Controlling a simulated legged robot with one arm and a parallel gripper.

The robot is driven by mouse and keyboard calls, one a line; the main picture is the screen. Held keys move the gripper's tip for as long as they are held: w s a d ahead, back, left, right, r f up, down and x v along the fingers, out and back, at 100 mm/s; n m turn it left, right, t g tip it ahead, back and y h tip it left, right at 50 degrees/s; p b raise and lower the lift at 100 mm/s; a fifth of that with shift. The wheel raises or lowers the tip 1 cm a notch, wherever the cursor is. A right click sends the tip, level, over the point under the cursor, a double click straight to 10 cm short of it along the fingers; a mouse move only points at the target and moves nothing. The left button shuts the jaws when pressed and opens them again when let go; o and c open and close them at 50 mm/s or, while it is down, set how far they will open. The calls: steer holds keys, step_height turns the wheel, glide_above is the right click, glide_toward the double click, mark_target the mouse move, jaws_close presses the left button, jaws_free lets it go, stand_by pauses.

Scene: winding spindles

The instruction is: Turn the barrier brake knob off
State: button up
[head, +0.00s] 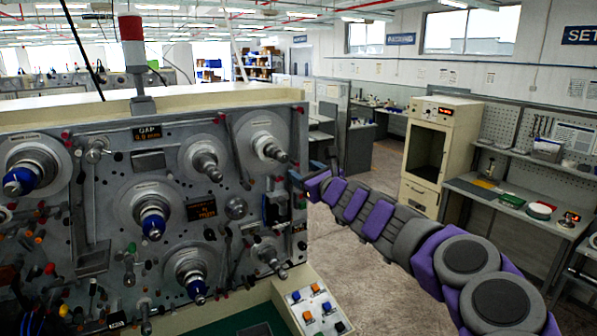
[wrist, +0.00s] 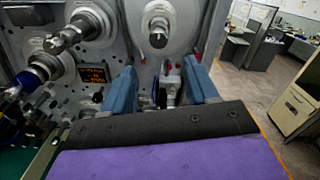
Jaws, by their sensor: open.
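The winding machine's grey front panel (head: 115,195) fills the left of the head view, with several spindles, levers and small knobs. I cannot tell for sure which small part is the barrier brake knob. My gripper (wrist: 160,66) is open, its two blue fingers apart and pointing at the panel's right side. Between the fingers in the wrist view is a small dark and metal fitting (wrist: 170,88) with a red part; nothing is visibly held. In the head view my gripper (head: 297,178) is at the panel's right edge, and its fingertips are hard to make out.
A spindle (wrist: 158,38) sticks out just above the fingers; others with blue ends (head: 153,225) stand to the left. A sloped button box (head: 318,308) juts out below. A cream cabinet (head: 428,150) and workbench (head: 510,205) stand at right. The floor (head: 350,260) between is clear.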

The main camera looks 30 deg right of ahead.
steer(key=shift+s+d, duration=0.1)
steer(key=shift+s, duration=2.2)
